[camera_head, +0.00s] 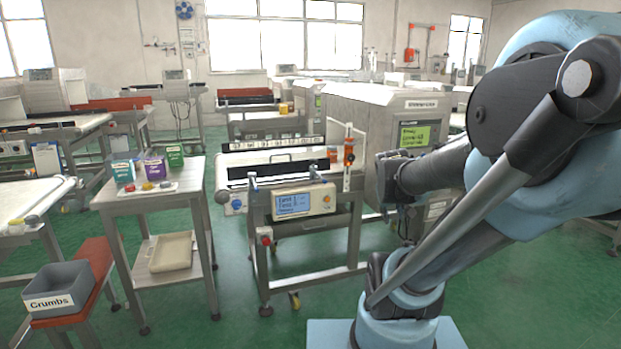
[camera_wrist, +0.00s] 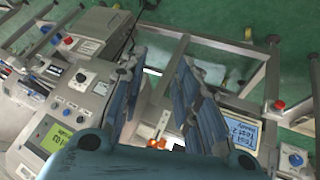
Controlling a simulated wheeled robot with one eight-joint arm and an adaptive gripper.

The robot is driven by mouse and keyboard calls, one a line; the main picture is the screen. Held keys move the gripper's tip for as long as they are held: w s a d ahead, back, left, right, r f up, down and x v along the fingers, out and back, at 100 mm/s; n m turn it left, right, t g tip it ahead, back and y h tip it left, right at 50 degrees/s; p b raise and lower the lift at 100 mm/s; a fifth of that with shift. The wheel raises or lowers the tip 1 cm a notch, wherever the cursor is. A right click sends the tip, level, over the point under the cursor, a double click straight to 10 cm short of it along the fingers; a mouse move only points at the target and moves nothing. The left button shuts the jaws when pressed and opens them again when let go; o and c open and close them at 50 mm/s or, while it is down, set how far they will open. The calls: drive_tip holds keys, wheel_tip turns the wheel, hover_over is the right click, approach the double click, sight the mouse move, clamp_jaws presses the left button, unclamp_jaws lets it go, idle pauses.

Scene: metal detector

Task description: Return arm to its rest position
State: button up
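My blue and grey arm (camera_head: 545,130) fills the right side of the head view, folded, with its forearm reaching left in front of the metal detector (camera_head: 350,101). My gripper (camera_head: 386,190) is at the forearm's left end, dark and small there. In the wrist view my gripper (camera_wrist: 163,78) shows two ribbed blue-grey fingers spread apart. It is open, and I see nothing held between them. The floor, a metal frame and an orange part show through the gap, beyond the fingers. The detector's green screen (camera_head: 415,136) is partly beside the gripper.
A conveyor with a control box (camera_head: 304,202) stands left of my gripper. A small table (camera_head: 130,197) holds several coloured boxes and a beige tray (camera_head: 171,252) on its lower shelf. A grey "Crumbs" bin (camera_head: 60,288) is at lower left. Green floor (camera_head: 240,320) is clear in front.

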drive_tip(key=s+a+f+g+y, duration=0.1)
drive_tip(key=s+a+f+g, duration=0.1)
drive_tip(key=s, duration=0.5)
drive_tip(key=s+a+f+m+g+y, duration=0.1)
drive_tip(key=s+a+f+g, duration=0.1)
drive_tip(key=s, duration=0.6)
drive_tip(key=a+f, duration=0.1)
drive_tip(key=a, duration=0.1)
drive_tip(key=shift+a+y, duration=0.3)
drive_tip(key=shift+y, duration=0.1)
drive_tip(key=shift+w+f, duration=0.1)
drive_tip(key=shift+w+f+g, duration=0.2)
drive_tip(key=shift+w+g, duration=0.1)
drive_tip(key=shift+w, duration=0.15)
drive_tip(key=shift+o, duration=0.5)
